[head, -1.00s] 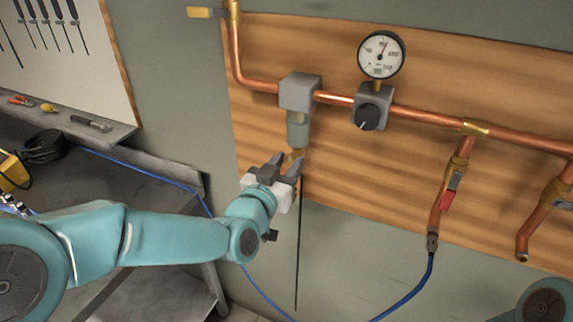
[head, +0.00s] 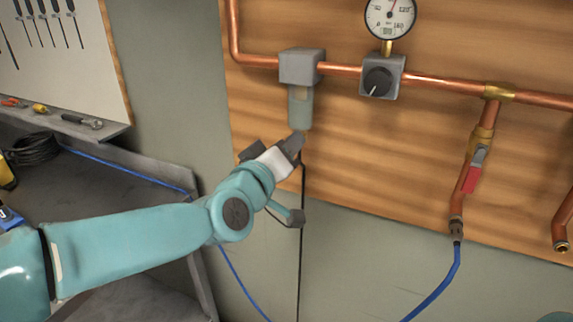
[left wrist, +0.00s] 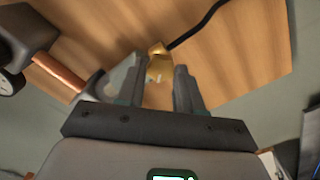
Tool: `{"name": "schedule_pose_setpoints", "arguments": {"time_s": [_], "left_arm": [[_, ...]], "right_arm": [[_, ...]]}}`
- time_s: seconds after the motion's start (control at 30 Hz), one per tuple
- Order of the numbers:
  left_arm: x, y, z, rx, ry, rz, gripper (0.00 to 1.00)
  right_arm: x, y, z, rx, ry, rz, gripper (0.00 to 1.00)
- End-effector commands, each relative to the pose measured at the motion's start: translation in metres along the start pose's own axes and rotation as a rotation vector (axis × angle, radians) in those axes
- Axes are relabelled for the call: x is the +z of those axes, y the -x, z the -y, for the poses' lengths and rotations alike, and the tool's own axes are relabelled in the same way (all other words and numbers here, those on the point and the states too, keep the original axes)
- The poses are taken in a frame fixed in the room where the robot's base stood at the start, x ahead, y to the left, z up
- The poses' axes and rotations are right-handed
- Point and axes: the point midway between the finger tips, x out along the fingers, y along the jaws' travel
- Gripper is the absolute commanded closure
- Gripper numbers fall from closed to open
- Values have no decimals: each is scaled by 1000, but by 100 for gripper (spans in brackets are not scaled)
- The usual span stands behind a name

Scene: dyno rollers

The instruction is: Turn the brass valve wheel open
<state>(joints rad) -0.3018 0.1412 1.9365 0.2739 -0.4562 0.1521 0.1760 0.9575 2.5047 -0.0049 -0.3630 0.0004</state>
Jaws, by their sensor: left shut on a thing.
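The brass valve wheel (left wrist: 158,68) sits at the lower end of the grey filter bowl (head: 300,108), below the grey block on the copper pipe. In the left wrist view it shows as a small brass piece between my two fingers. My left gripper (head: 297,146) is at the bottom of the bowl and shut on the wheel. It also shows in the left wrist view (left wrist: 160,88). In the head view the fingers hide the wheel. How far the wheel is turned cannot be told. My right gripper is not in view.
A copper pipe (head: 435,83) runs across the wooden board, with a round gauge (head: 389,14) and a dark regulator knob (head: 378,81). A red-handled valve (head: 473,178) and blue hose (head: 440,288) are at right. A grey bench (head: 105,205) is at left.

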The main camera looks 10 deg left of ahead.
Motion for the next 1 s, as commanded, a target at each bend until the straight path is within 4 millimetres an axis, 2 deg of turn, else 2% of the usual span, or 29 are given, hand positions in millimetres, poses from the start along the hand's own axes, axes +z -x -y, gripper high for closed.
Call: {"name": "schedule_pose_setpoints", "arguments": {"time_s": [0.03,0.3,1.0], "left_arm": [[4,0,4,1,45,-2,95],[3,0,4,1,301,-1,95],[4,0,4,0,967,1,95]], "right_arm": [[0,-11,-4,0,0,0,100],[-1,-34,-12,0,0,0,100],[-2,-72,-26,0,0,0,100]]}}
